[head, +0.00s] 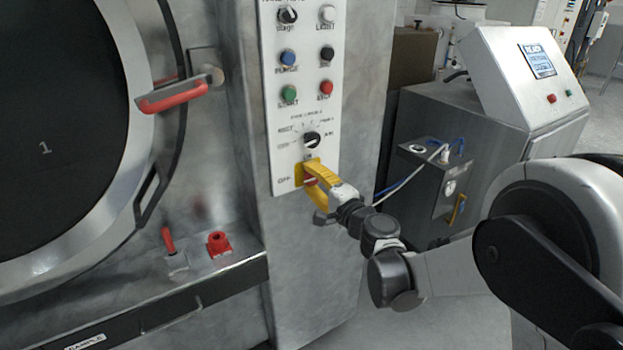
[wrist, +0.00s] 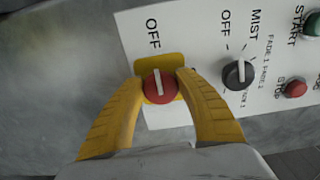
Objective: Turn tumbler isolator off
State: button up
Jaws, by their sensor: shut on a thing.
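The tumbler isolator is a red rotary knob with a white bar on a yellow plate, low on the white control panel. In the wrist view the knob (wrist: 160,88) sits between my yellow fingers, its white bar nearly upright in the picture and in line with the OFF label above it. My gripper (wrist: 162,90) is shut on the knob, one finger on each side. In the head view my gripper (head: 312,176) reaches the panel from the right, and only a little of the red knob (head: 309,182) shows behind the fingers.
A black selector knob (head: 311,140) sits just above the isolator, with coloured buttons higher on the panel (head: 275,100). A red door handle (head: 174,95) and a red switch (head: 218,243) are to the left. A steel cabinet (head: 530,85) stands right.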

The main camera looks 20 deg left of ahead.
dwell(0.3)
jog(key=o, duration=1.1)
jog(key=shift+o, duration=0.2)
jog(key=v, duration=1.2)
